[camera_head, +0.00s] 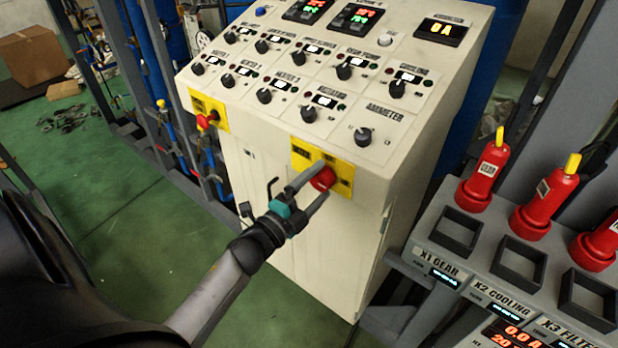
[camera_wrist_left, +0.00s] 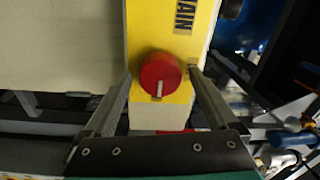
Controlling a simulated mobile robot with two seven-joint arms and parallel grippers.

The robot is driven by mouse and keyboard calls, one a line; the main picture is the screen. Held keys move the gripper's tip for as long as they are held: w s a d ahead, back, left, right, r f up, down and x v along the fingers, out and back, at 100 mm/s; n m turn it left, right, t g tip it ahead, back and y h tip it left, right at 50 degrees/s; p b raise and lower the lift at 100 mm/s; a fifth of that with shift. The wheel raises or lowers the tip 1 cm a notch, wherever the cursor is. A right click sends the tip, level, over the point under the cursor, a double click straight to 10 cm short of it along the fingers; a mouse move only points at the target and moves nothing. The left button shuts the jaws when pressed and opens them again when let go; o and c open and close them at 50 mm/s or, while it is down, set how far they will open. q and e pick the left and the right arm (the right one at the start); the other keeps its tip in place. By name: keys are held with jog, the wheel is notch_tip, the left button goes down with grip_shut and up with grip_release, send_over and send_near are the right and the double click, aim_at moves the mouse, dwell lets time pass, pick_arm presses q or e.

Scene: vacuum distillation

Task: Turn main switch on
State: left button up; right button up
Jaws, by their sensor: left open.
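The main switch is a red round knob (camera_head: 323,179) on a yellow plate (camera_head: 300,154) at the front right of the cream control cabinet. In the left wrist view the red knob (camera_wrist_left: 160,74) has a pale mark at its lower edge, and the yellow plate (camera_wrist_left: 150,22) reads "MAIN". My left gripper (camera_head: 305,185) is open, with its fingers at the knob. In the left wrist view the left gripper (camera_wrist_left: 161,82) has one finger on each side of the knob, with gaps visible between. My right gripper is not in view.
The cabinet's sloped top (camera_head: 290,75) carries several black knobs and lit displays. Another red knob (camera_head: 204,122) sits on a yellow plate at its left. Red plugs (camera_head: 485,175) stand on a grey rack at the right.

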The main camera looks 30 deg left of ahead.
pick_arm(q)
jog(key=s+a+b, duration=0.1)
jog(key=s+b, duration=0.1)
jog(key=s, duration=1.3)
jog(key=shift+f, duration=0.3)
jog(key=shift+a, duration=0.1)
jog(key=s+d+f+n+g+y+b, duration=0.1)
jog(key=s+f+n+g+b, duration=0.15)
jog(key=f, duration=0.95)
jog(key=s+d+f+n+g+y+b, duration=0.1)
jog(key=f+n+g+b, duration=0.2)
jog(key=f, duration=0.8)
jog(key=s+d+f+n+g+b, duration=0.15)
jog(key=f+n, duration=0.25)
jog(key=f, duration=0.8)
jog(key=s+d+f+n+g+b, duration=0.2)
jog(key=s+f+g, duration=0.3)
jog(key=s+f, duration=0.5)
jog(key=s+d+f+n+g+b, duration=0.3)
jog(key=s+d+f+g, duration=0.1)
jog(key=s+f, duration=0.7)
jog(key=shift+s+f+g, duration=0.2)
jog(key=shift+g, duration=0.5)
